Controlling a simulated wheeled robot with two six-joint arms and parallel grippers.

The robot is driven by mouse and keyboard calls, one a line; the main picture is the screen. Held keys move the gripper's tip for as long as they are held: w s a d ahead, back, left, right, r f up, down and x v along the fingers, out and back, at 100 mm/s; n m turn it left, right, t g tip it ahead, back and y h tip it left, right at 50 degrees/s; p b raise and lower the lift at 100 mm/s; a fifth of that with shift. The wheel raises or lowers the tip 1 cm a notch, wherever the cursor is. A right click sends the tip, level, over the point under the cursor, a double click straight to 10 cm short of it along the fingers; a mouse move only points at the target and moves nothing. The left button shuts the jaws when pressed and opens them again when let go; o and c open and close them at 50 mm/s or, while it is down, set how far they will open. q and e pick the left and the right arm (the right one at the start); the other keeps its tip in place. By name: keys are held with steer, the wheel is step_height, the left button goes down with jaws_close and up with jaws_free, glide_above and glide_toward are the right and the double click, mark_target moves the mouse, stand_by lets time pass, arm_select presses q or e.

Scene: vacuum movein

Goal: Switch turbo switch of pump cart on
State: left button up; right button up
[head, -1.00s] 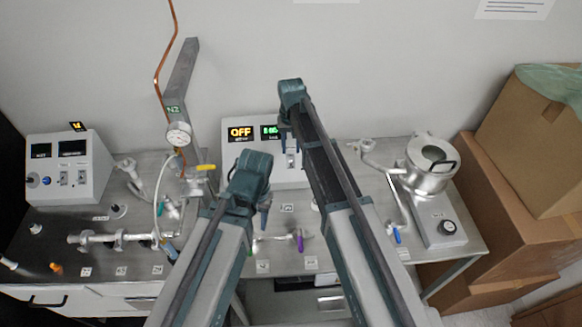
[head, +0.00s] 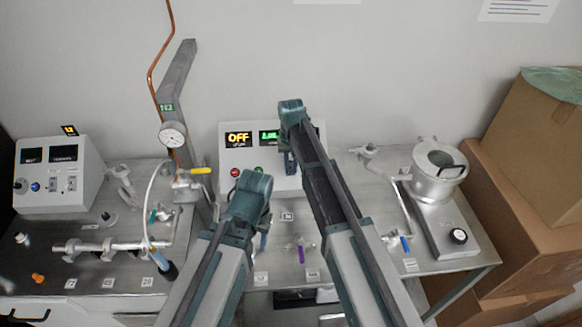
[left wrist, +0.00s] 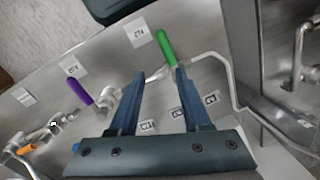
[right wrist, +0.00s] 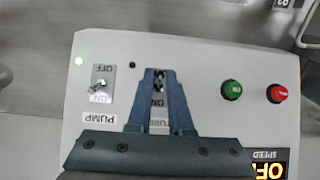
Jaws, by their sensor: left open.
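The white pump cart control box (head: 228,183) stands at the back of the middle table, its display reading OFF in yellow beside a green readout. The right wrist view shows its face (right wrist: 215,125), upside down, with the turbo switch (right wrist: 158,101) between my right gripper's (right wrist: 160,73) fingers. These are drawn close together over the switch, with only a narrow gap; the lever is largely hidden. The PUMP switch (right wrist: 99,86) is beside it, with a lit green lamp nearby. My left gripper (left wrist: 161,73) is open and empty, above the bench near a green-handled valve (left wrist: 166,47).
Green (right wrist: 232,90) and red (right wrist: 277,93) buttons are on the other side of my right gripper. A purple-handled valve (left wrist: 80,91) is on the bench. Another control box (head: 55,180) stands left, a steel chamber (head: 436,172) right, and cardboard boxes (head: 530,225) far right.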

jaws_close()
steer(key=shift+w, duration=0.1)
steer(key=shift+w+r+g, duration=0.15)
steer(key=shift+w+g, duration=0.35)
steer(key=shift+g, duration=0.3)
steer(key=shift+w+g+b, duration=0.2)
steer(key=shift+g+b, duration=0.15)
steer(key=shift+g, duration=0.45)
steer(key=shift+s+r+g, duration=0.1)
steer(key=shift+r+g, duration=0.05)
steer(key=shift+g, duration=0.35)
